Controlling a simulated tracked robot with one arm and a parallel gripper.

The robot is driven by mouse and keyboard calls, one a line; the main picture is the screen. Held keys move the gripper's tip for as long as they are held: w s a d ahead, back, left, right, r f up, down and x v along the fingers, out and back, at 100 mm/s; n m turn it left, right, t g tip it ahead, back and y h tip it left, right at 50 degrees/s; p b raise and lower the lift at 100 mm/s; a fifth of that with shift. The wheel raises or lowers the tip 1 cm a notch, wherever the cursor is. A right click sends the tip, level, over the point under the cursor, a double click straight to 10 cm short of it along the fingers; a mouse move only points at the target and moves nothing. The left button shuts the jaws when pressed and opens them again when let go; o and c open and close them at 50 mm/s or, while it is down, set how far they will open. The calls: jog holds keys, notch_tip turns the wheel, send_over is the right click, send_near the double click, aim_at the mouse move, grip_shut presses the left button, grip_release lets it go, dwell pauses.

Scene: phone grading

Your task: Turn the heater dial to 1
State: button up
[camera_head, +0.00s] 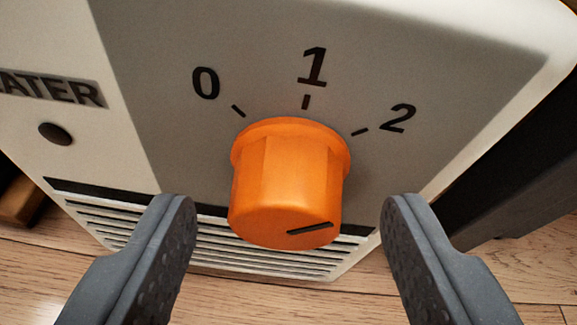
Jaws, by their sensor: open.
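The orange heater dial (290,175) sticks out from the grey panel (180,125) of the heater. The numbers 0, 1 and 2 are printed in an arc above it, each with a tick. The black pointer line on the dial's front face runs to the right and slightly up, roughly along the direction of the 2 tick, not toward 1. My gripper (288,212) is open, with one finger on each side of the dial. Clear gaps show between both fingers and the dial, and nothing is held.
The white heater body (105,135) carries a dark round button (55,133) at left and a slatted vent (215,245) below the dial. A wooden floor (540,262) lies beneath. A dark object (515,165) stands close to the heater's right side.

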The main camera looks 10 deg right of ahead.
jog(key=shift+w+f, duration=0.2)
jog(key=shift+w, duration=0.35)
jog(key=c, duration=1)
jog(key=shift+o, duration=0.2)
jog(key=shift+a, duration=0.15)
jog(key=shift+a+n+h, duration=0.1)
jog(key=shift+n+h, duration=0.4)
jog(key=shift+n, duration=0.2)
jog(key=shift+n+h, duration=0.6)
jog(key=shift+n, duration=0.3)
